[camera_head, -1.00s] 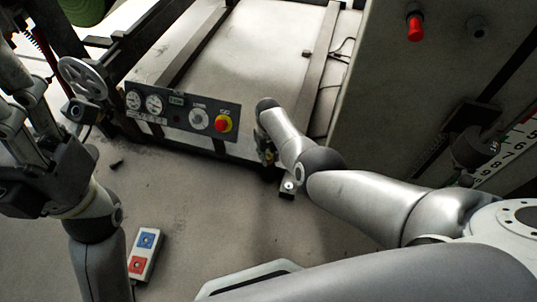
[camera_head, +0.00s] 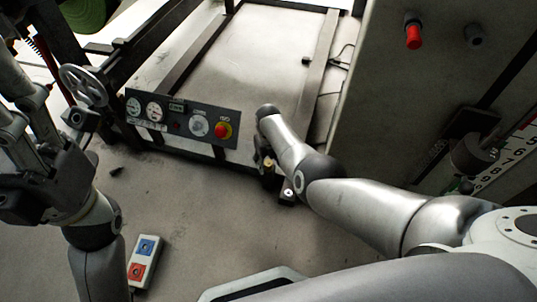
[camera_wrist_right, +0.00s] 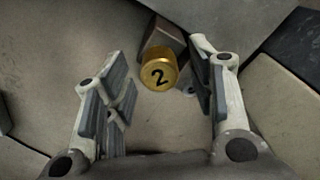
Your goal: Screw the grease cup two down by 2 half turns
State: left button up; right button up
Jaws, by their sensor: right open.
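The grease cup two (camera_wrist_right: 160,72) is a round brass cap with a black 2 on its face. In the right wrist view it sits against a dark block, slightly above the middle. My right gripper (camera_wrist_right: 160,90) is open, with one finger on each side of the cup and a visible gap to both. In the head view my right gripper (camera_head: 267,172) hangs low beside the machine's front and is small and partly hidden by its arm. My left gripper (camera_head: 28,125) is at the left edge, cut off by the frame; its finger opening is unclear.
A control panel (camera_head: 182,117) with gauges and a red-yellow button is left of my right arm. A handwheel (camera_head: 84,84) stands near my left gripper. A pendant (camera_head: 143,260) with blue and red buttons lies on the floor. A grey cabinet (camera_head: 400,100) rises at right.

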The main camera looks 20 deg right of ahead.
aim_at(268, 163)
notch_tip(268, 163, up, 12)
dwell(0.7)
